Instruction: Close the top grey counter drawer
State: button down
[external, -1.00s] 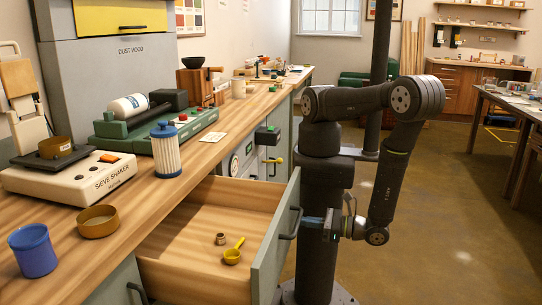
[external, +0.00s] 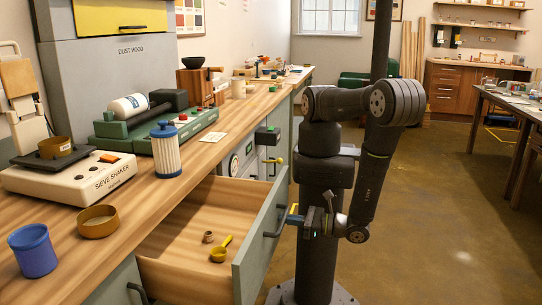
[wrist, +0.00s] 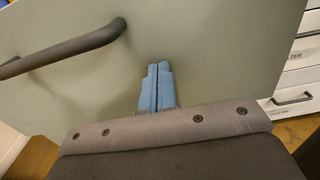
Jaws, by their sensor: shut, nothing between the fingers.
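The top grey counter drawer (external: 250,258) stands partly open in the external view, its wooden inside showing. Its grey front and dark bar handle (wrist: 62,48) fill much of the wrist view. My gripper (external: 293,217) is at the outer face of the drawer front, beside the handle. In the wrist view its blue fingertips (wrist: 157,85) are together with nothing between them, pointing at the front panel right of the handle. They appear to touch the panel or lie very close to it.
A yellow scoop (external: 221,249) and a small brown ring (external: 208,237) lie in the drawer. A blue cup (external: 33,251), a brown bowl (external: 97,221) and a sieve shaker (external: 70,180) stand on the counter above. Open floor lies to the right.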

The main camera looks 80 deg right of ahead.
jog(key=w, duration=2.3)
jog(key=shift+w, duration=1.05)
jog(key=shift+a+r, duration=0.1)
jog(key=s, duration=1.4)
jog(key=shift+s, duration=0.25)
send_over(214, 227)
jog(key=shift+w, duration=0.1)
